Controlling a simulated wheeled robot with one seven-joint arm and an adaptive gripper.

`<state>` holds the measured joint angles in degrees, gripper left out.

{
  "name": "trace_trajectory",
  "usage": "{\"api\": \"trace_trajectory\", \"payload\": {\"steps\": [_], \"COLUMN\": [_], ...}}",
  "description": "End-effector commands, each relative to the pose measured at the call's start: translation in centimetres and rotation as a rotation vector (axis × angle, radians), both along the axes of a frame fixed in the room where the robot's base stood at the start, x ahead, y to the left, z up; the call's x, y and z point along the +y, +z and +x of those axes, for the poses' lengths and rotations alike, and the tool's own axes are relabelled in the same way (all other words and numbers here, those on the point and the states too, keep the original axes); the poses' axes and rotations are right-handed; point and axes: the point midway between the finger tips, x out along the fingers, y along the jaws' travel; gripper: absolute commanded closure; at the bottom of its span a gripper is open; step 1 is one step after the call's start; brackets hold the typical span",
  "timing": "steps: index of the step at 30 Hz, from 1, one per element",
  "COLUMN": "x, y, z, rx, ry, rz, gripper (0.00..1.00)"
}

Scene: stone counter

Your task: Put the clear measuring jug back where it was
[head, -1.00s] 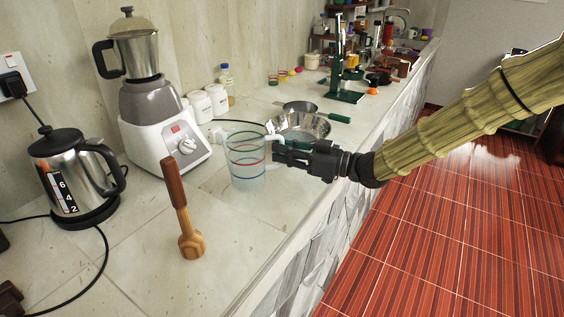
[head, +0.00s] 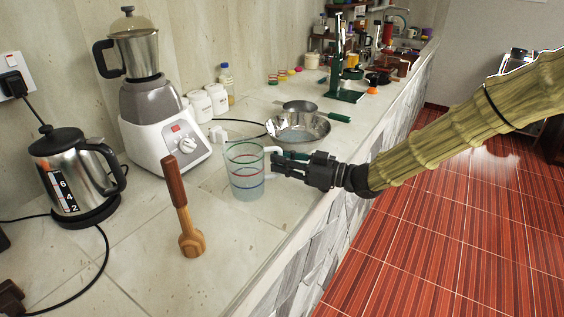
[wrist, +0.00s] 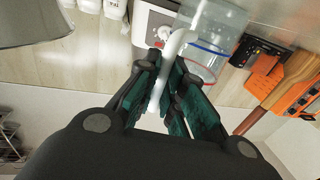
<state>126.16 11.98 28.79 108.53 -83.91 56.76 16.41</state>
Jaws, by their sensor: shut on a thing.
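The clear measuring jug (head: 246,172), with green, red and blue rings, stands upright at the counter's front part; whether its base touches the counter I cannot tell for sure. Its white handle points right, toward my arm. My gripper (head: 281,161) is at the jug's right side, shut on that handle. In the wrist view the white handle (wrist: 170,62) runs between the green-padded fingers (wrist: 165,85), with the clear jug body (wrist: 205,50) beyond. The fingers hide part of the handle.
A wooden masher (head: 180,210) stands left of the jug. A blender (head: 150,100) and a kettle (head: 75,175) stand left.

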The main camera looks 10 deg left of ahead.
Motion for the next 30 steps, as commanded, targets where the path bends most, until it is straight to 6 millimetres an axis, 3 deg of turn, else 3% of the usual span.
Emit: {"api": "trace_trajectory", "payload": {"steps": [8, 9, 12, 13, 22, 27, 30], "x": [0.0, 0.0, 0.0, -0.1, -0.1, -0.1, -1.7], "y": [-1.4, -1.5, -1.7, -1.8, -1.9, -0.6, -0.7], "z": [-0.3, -0.3, -0.4, -0.4, -0.5, -0.4, -0.6], "rx": [0.012, 0.013, 0.016, 0.017, 0.019, 0.019, 0.018], "ry": [0.001, 0.001, 0.002, 0.002, 0.003, 0.002, 0.000], "rz": [-0.007, -0.008, -0.010, -0.011, -0.013, -0.012, -0.013], "gripper": [1.00, 0.88, 0.70, 0.69, 0.69, 0.69, 0.69]}}
